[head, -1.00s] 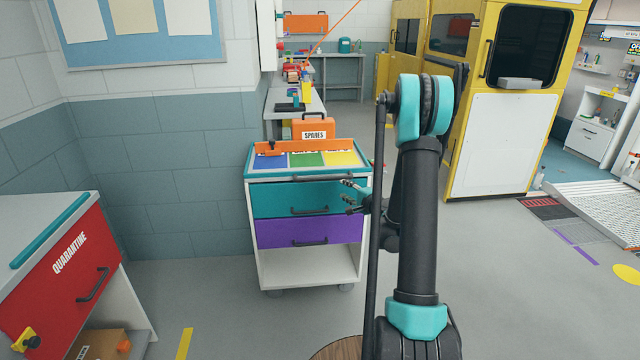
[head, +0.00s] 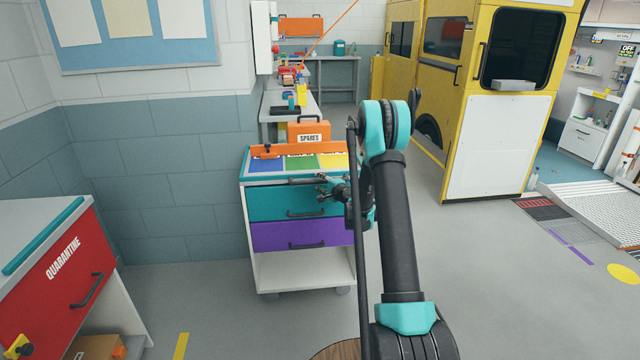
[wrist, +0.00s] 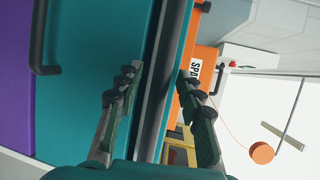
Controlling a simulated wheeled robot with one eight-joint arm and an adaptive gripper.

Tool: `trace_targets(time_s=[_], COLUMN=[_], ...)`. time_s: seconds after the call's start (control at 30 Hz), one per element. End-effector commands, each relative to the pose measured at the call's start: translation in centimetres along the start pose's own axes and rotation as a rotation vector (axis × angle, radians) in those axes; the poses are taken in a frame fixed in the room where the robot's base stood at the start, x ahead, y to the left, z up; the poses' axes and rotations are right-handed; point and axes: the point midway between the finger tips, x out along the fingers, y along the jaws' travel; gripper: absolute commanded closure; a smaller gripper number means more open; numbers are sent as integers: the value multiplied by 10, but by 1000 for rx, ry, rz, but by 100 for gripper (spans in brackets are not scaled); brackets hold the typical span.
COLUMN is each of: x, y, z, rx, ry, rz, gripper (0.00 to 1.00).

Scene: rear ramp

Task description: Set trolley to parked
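The trolley (head: 250,272) stands by the blue-grey wall, with a teal drawer, a purple drawer and an open lower shelf on small wheels. Its top has blue, green and yellow patches and an orange bar (head: 268,152) along it. My gripper (head: 322,186) is in front of the teal drawer's upper right part, below the top's edge. In the wrist view my gripper (wrist: 160,85) has its fingers apart, one on each side of the trolley's top edge strip.
A red quarantine cabinet (head: 62,262) stands at the lower left. An orange spares case (head: 309,132) is behind the trolley top. A yellow vehicle (head: 450,120) and a ramp (head: 590,205) are at the right.

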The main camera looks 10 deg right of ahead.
Motion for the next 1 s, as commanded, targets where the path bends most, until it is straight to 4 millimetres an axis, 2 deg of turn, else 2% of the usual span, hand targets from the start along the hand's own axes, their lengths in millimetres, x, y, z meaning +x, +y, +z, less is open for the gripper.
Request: trace_targets(time_s=[0.33,0.63,1.0], x=[4,4,3], y=[0,0,0], z=[0,0,0], rx=[0,0,0], ry=[0,0,0], rz=[0,0,0], gripper=[62,100,100])
